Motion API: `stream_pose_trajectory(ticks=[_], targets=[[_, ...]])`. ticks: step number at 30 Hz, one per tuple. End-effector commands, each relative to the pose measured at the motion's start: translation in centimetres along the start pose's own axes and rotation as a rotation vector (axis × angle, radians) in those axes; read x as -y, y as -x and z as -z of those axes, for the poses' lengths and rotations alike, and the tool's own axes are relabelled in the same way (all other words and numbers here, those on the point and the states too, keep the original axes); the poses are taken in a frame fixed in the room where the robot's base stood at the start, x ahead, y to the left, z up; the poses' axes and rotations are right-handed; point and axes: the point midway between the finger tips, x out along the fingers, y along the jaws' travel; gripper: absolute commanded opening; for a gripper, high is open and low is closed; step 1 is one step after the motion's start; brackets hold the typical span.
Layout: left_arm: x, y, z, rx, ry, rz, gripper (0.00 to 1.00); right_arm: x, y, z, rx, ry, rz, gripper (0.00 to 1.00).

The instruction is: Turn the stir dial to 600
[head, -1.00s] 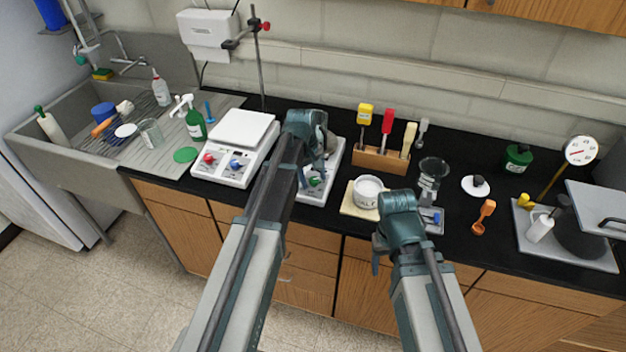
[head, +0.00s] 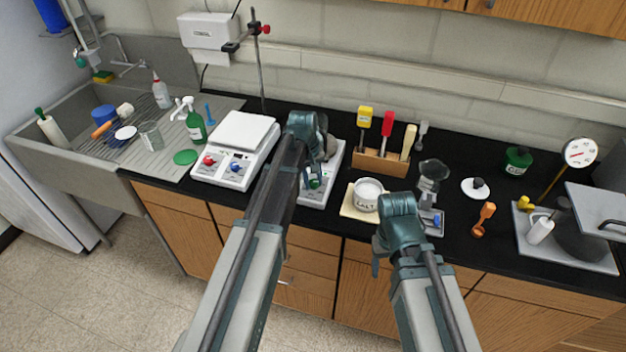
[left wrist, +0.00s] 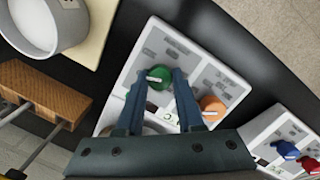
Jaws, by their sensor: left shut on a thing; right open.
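A white device with a labelled panel (left wrist: 220,72) carries a green dial (left wrist: 157,78) and an orange dial (left wrist: 212,106) in the left wrist view. My left gripper (left wrist: 165,78) has its two fingers on either side of the green dial and is shut on it. The panel's print is too small to read, so I cannot tell the setting. In the head view the green dial (head: 315,183) shows at the tips of my left gripper (head: 311,182); my arm hides the orange dial. My right gripper (head: 378,262) is open and empty, in front of the counter's edge.
To the left stands another white device (head: 236,150) with a red and a blue knob. A salt tub (head: 367,203) on a pale board and a wooden tool rack (head: 380,161) stand to the right. An orange scoop (head: 482,220) lies farther right.

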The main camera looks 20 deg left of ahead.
Motion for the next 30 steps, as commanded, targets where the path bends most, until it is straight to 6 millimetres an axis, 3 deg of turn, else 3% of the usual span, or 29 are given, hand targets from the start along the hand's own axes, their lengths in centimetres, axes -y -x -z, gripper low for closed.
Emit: stream_pose_trajectory(ticks=[30], targets=[[-0.3,-0.05,-0.21,0.0,-0.943,0.145,0.0,-0.01,0.09,0.0,0.0,0.0,0.0,0.64]])
